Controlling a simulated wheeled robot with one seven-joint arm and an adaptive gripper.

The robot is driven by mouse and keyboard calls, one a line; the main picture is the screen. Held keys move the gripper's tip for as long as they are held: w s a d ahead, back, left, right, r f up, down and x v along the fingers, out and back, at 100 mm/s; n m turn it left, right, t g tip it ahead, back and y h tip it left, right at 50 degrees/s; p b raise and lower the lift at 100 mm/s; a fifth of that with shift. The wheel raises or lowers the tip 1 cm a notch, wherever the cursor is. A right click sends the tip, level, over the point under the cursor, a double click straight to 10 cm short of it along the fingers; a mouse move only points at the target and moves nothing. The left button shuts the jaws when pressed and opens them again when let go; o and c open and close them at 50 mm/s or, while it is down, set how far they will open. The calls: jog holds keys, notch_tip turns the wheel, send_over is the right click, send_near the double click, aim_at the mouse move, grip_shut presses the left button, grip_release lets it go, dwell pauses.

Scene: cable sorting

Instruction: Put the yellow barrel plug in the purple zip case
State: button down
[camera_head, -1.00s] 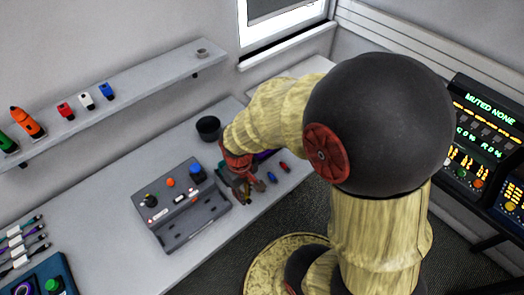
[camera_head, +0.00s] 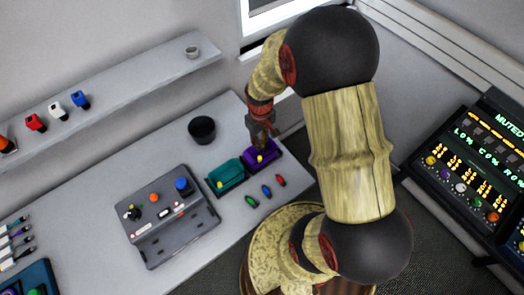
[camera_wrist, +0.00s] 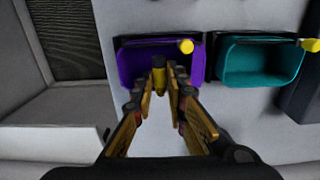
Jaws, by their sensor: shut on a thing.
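My gripper (camera_wrist: 160,88) is shut on the yellow barrel plug (camera_wrist: 159,76), which stands between the fingertips. In the wrist view the plug overlaps the open purple zip case (camera_wrist: 132,68); I cannot tell whether it is inside the case or still above it. A yellow knob sits on the purple case's far rim. In the head view my gripper (camera_head: 264,138) points down over the purple case (camera_head: 272,152) at the table's right end. The gripper hides part of the case there.
An open teal case (camera_head: 228,174) stands beside the purple one. A dark round cup (camera_head: 202,129) is behind them. Several small coloured plugs (camera_head: 266,190) lie in front, and a grey control box (camera_head: 165,220) stands to the left. A shelf (camera_head: 120,95) runs along the wall.

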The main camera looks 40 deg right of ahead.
jog(key=shift+f+b, duration=0.45)
jog(key=shift+f, duration=3.1)
jog(key=shift+f, duration=0.1)
jog(key=c, duration=1.8)
grip_release()
